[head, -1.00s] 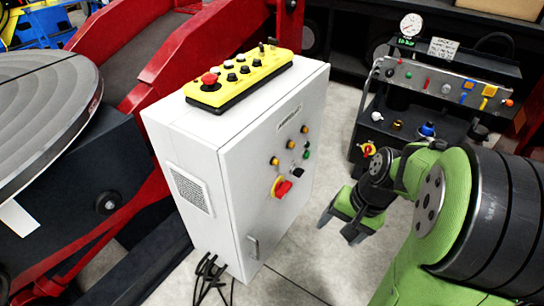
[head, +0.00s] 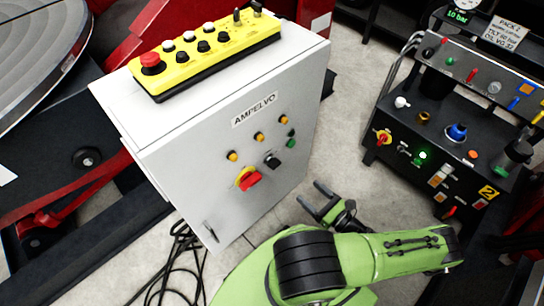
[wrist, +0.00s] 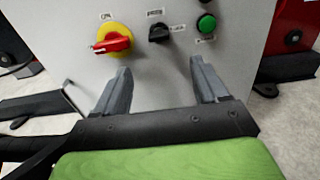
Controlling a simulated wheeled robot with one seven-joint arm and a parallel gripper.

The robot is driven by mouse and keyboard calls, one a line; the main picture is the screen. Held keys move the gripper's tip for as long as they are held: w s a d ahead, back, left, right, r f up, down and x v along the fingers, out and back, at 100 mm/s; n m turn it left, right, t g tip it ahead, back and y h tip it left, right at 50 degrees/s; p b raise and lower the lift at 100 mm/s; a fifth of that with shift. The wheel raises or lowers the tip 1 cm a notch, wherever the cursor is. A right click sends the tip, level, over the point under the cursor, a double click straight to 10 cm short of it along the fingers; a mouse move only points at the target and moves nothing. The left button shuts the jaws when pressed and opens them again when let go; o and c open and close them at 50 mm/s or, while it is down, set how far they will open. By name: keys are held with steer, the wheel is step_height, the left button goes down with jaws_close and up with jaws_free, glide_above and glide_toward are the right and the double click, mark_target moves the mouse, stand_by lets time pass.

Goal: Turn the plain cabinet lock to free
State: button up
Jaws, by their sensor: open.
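A small black knob (head: 272,161) sits on the front of the light grey cabinet (head: 165,175), right of a red handle on a yellow disc (head: 249,179). I cannot tell for sure that the knob is the lock; its small labels are unreadable. In the wrist view the black knob (wrist: 158,33) is just above the gap between my fingertips, with the red handle (wrist: 112,44) to its left and a green button (wrist: 206,23) to its right. My gripper (head: 309,194) (wrist: 160,65) is open and empty, pointing at the cabinet front, apart from the knob.
Yellow buttons (head: 258,138) sit above the knob. A door handle (head: 209,231) is low on the cabinet's left. A yellow pendant (head: 205,52) lies on top. Cables (head: 172,265) lie on the floor. A black valve bench (head: 430,150) stands right, past clear floor.

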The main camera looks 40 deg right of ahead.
mark_target(276, 168)
steer(key=w, duration=0.5)
steer(key=w+b, duration=0.1)
steer(key=w, duration=0.9)
steer(key=shift+w+a+b, duration=0.2)
steer(key=shift+a+b, duration=0.15)
steer(key=c, duration=1)
steer(key=shift+o, duration=0.2)
steer(key=shift+n, duration=0.3)
steer(key=n, duration=0.4)
steer(key=shift+a, duration=0.1)
steer(key=n+p, duration=0.1)
steer(key=n, duration=0.3)
steer(key=shift+a+n, duration=0.1)
steer(key=shift+n, duration=0.3)
steer(key=n, duration=0.4)
steer(key=shift+a+f+n+p, duration=0.1)
steer(key=shift+f+n+p, duration=0.05)
steer(key=shift+n+p, duration=0.15)
steer(key=shift+f+n+p, duration=0.15)
steer(key=shift+n+p, duration=0.2)
steer(key=shift+n, duration=1.65)
steer(key=shift+s, duration=0.1)
